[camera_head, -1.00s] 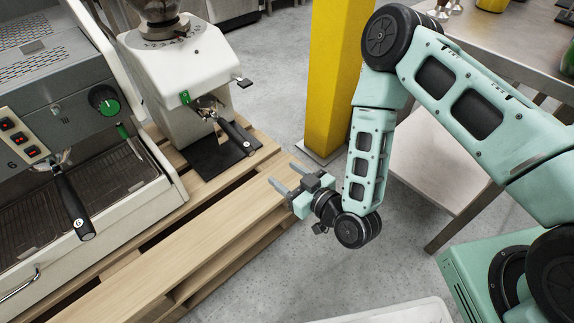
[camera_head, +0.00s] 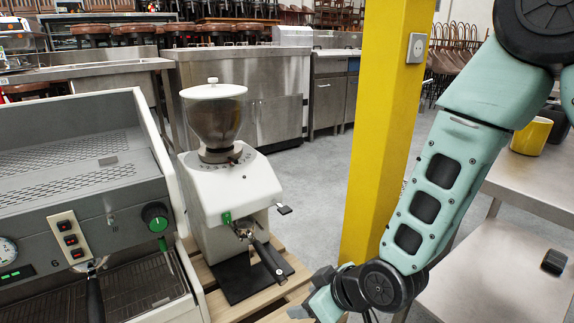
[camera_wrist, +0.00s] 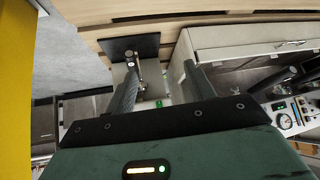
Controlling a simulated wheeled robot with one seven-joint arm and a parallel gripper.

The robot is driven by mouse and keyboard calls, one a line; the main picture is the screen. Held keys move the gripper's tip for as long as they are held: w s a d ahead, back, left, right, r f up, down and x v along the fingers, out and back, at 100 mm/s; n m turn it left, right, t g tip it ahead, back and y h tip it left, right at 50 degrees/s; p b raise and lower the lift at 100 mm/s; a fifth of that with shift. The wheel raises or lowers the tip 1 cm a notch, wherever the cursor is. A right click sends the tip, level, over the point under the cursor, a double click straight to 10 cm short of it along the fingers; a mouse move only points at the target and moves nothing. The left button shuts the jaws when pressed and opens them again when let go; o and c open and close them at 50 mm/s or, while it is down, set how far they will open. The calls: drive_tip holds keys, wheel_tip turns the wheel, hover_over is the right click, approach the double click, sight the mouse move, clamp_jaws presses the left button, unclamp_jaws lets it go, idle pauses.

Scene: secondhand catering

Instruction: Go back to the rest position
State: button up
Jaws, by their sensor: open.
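My gripper (camera_wrist: 163,80) is open, with its two grey fingers spread and nothing visible between them. In the wrist view the portafilter (camera_wrist: 131,66) shows beyond the left finger, and the gripper body hides much of the grinder.
The espresso machine (camera_head: 85,185) stands left of the grinder on a wooden pallet (camera_head: 205,275). A yellow post (camera_head: 385,130) rises close beside my arm. A steel table (camera_head: 530,185) with a yellow cup (camera_head: 531,136) is at the right. Grey floor (camera_head: 325,185) behind the grinder is clear.

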drive_tip(key=s+d+r+m+g+h, duration=0.1)
drive_tip(key=s+d+r+g+h, duration=0.2)
drive_tip(key=s+d+r, duration=0.35)
drive_tip(key=s+d+r+m+g+h, duration=0.1)
drive_tip(key=s+d+r+g+h, duration=0.2)
drive_tip(key=s+r, duration=0.65)
wheel_tip(320, 180, up, 30)
drive_tip(key=s+t+p, duration=0.1)
drive_tip(key=p, duration=3.1)
drive_tip(key=shift+s+d+f, duration=0.15)
drive_tip(key=shift+s+d, duration=0.05)
drive_tip(key=shift+s, duration=0.05)
